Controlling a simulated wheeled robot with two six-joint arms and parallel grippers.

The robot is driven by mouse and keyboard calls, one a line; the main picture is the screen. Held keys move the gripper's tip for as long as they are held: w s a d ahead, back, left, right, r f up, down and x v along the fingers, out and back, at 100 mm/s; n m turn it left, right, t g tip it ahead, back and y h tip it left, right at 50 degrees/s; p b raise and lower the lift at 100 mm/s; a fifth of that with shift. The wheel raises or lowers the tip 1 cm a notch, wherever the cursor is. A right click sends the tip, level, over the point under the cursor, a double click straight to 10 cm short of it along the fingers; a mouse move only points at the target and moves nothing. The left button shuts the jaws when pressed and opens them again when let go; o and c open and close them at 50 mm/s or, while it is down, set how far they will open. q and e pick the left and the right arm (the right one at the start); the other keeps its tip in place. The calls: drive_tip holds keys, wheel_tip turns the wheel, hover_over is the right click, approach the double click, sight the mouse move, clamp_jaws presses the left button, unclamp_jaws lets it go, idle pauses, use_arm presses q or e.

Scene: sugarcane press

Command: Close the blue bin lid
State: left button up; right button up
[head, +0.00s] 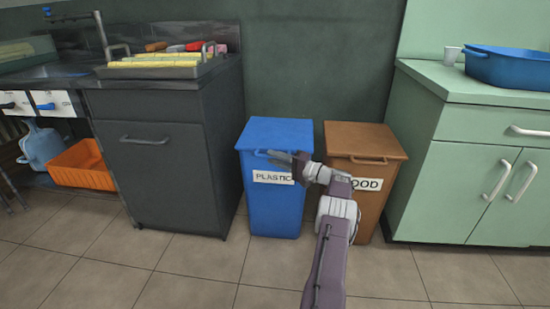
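The blue bin (272,205) stands on the floor in the middle of the head view, with a white PLASTIC label on its front. Its blue lid (275,133) lies flat across the top and looks shut. My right gripper (282,157) is at the lid's front edge, by the lid handle, in front of the upper part of the bin. It hides part of the handle and front edge, and I cannot tell whether it touches them. The fingers are small and seen from the side, so their opening is unclear. My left gripper is not in view.
A brown bin (363,140) with a partly hidden label stands close to the right. A dark cabinet (160,160) with a sink and rack is on the left. A green cabinet (470,180) is on the right. The tiled floor (200,270) in front is clear.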

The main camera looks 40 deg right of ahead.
drive_tip(key=shift+f, duration=0.25)
drive_tip(key=shift+r, duration=0.15)
drive_tip(key=p+v, duration=0.5)
drive_tip(key=v, duration=0.4)
